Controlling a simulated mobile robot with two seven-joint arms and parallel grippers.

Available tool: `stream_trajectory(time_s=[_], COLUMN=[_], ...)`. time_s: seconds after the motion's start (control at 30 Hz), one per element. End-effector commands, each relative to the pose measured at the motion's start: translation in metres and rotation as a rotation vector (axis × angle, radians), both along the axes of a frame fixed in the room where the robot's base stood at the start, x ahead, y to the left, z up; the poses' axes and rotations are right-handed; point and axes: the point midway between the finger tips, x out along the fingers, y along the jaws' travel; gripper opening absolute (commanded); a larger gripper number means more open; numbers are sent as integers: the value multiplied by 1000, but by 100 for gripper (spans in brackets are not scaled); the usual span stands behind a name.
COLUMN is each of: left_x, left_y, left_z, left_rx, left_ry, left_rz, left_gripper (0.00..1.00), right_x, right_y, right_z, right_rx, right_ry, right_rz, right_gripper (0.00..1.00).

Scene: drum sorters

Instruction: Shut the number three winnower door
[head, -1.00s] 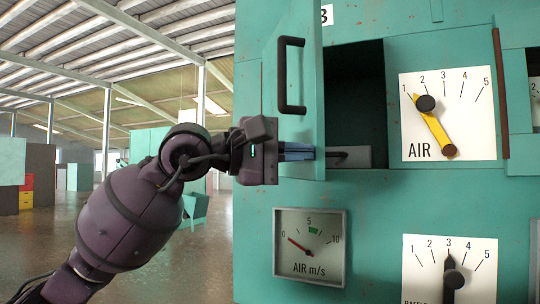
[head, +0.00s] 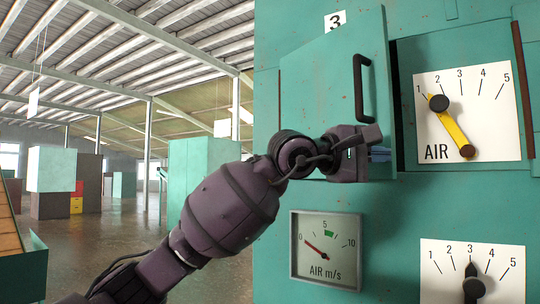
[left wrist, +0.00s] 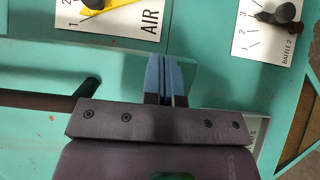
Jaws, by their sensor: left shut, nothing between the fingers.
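The winnower door (head: 325,85) is a teal panel under the number 3 label, with a black bar handle (head: 362,88). It stands partly open, and a dark gap shows along its right edge. My left gripper (head: 380,154) is at the door's lower right corner, below the handle. Its blue fingers (left wrist: 163,78) are shut and empty. In the left wrist view they lie over the door's teal face near its edge; I cannot tell whether they press on it. The handle (left wrist: 88,90) shows to their left there. My right gripper is not in view.
Right of the door is the AIR dial (head: 468,115) with a yellow pointer. Below are an air speed gauge (head: 325,248) and another dial (head: 473,270). Teal cabinets (head: 200,165) stand behind on the left, with open floor between.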

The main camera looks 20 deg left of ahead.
Motion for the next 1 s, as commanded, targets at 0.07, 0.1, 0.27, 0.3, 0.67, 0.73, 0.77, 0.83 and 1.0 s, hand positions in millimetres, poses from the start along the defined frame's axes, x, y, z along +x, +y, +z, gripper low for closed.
stream_trajectory(time_s=[0.07, 0.1, 0.27, 0.3, 0.67, 0.73, 0.77, 0.83, 1.0], left_x=[14, 21, 46, 52, 101, 107, 110, 115, 121], left_y=[-11, -15, -31, -35, -54, -56, -57, -58, -58], left_z=[0, 1, 0, 0, 0, 0, 0, 0, 1], left_rx=[0, -1, 0, 2, 1, 1, 1, 1, -1], left_ry=[2, 2, 2, -1, -1, -1, -1, -1, -2], left_rz=[-1, -1, 0, 26, 195, 217, 225, 241, 265], left_gripper=[0, 0, 0, 0, 0, 0, 0, 0, 0], right_x=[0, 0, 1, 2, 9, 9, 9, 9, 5], right_y=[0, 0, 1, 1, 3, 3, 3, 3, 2], right_z=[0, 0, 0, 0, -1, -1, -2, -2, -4], right_rx=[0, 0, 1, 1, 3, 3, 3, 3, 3], right_ry=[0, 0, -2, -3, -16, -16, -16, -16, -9], right_rz=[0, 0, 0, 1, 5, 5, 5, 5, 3], right_gripper=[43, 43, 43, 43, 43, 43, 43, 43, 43])
